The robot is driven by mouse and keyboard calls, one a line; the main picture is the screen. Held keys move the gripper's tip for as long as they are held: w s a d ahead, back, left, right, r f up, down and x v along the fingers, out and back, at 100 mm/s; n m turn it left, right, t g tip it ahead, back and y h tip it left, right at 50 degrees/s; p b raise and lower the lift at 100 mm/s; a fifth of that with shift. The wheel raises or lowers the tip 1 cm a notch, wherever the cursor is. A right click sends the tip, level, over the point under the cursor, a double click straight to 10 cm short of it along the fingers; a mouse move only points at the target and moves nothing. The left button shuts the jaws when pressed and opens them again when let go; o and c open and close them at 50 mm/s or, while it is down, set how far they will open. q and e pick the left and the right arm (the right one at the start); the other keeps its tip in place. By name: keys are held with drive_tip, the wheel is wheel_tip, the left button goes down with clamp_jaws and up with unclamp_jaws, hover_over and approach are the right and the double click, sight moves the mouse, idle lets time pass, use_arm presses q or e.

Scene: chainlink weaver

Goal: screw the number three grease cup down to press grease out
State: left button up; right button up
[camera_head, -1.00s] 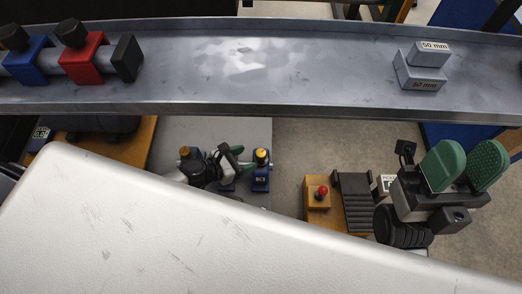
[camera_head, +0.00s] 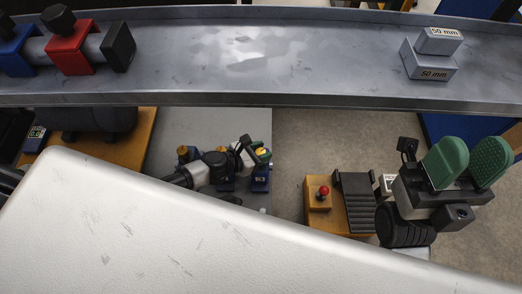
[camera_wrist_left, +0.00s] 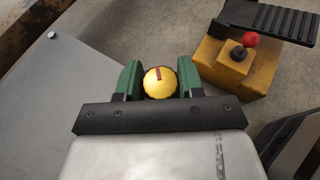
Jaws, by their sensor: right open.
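The number three grease cup has a yellow cap (camera_head: 263,152) on a blue body (camera_head: 261,180) with a small label, at the right edge of a grey plate. My left gripper (camera_head: 254,152) is at this cap. In the left wrist view the round yellow cap (camera_wrist_left: 160,82), with a dark red stripe, lies between the green fingers of my left gripper (camera_wrist_left: 160,78). The fingers are very close on both sides; I cannot tell whether they press on it. My right gripper (camera_head: 467,165) is open and empty, with green pads pointing up, at the right.
A second, yellowish-capped cup (camera_head: 184,153) stands left of my left gripper. A yellow box with a red-knobbed lever (camera_head: 323,191) and a black ribbed pedal (camera_head: 355,195) are to the right. A metal tray (camera_head: 330,60) with 50 mm blocks (camera_head: 432,60) crosses above.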

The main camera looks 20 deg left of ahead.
use_arm(q)
drive_tip(key=shift+c, duration=1.1)
drive_tip(key=shift+g, duration=0.3)
